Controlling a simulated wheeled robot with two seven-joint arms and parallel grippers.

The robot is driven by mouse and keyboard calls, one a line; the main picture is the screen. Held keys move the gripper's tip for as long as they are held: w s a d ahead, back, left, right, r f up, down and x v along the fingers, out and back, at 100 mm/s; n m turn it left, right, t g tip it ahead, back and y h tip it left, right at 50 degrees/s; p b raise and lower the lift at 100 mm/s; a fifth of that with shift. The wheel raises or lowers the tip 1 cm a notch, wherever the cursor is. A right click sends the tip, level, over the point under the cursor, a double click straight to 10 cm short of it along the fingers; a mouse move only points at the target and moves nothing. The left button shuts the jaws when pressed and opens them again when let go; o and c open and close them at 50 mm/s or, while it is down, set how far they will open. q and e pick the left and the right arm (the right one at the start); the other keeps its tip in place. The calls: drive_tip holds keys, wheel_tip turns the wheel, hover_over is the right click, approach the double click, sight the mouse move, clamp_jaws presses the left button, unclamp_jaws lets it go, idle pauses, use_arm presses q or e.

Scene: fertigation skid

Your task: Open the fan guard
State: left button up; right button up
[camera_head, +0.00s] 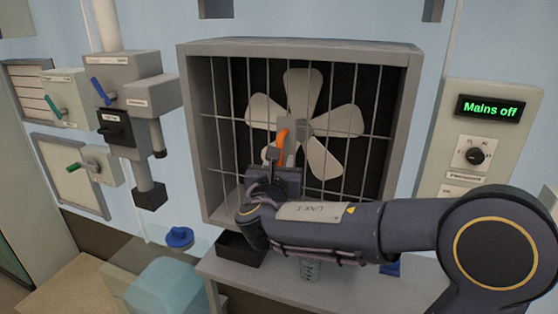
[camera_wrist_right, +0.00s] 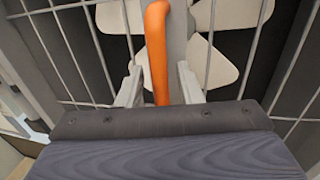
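The fan guard (camera_head: 350,130) is a grid of thin grey bars across the front of a grey box, with a pale fan (camera_head: 318,120) behind it. Its upright orange handle (camera_head: 281,146) is on a grey strip near the middle of the bars. In the right wrist view the handle (camera_wrist_right: 158,50) runs down between the two fingers of my right gripper (camera_wrist_right: 160,85). The fingers look apart, with small gaps beside the handle. The guard looks closed against the box. My right arm hides its lower edge. My left gripper is out of view.
A control panel (camera_head: 446,138) on the right shows "Mains off" (camera_head: 490,107) above a black knob (camera_head: 475,156). Grey boxes with blue and green levers (camera_head: 103,90) are at the left. A grey shelf (camera_head: 218,268) lies below the fan box, with a dark tray (camera_head: 240,252).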

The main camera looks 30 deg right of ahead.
drive_tip(key=shift+w+d, duration=0.1)
drive_tip(key=shift+w, duration=0.05)
clamp_jaws()
idle(0.4)
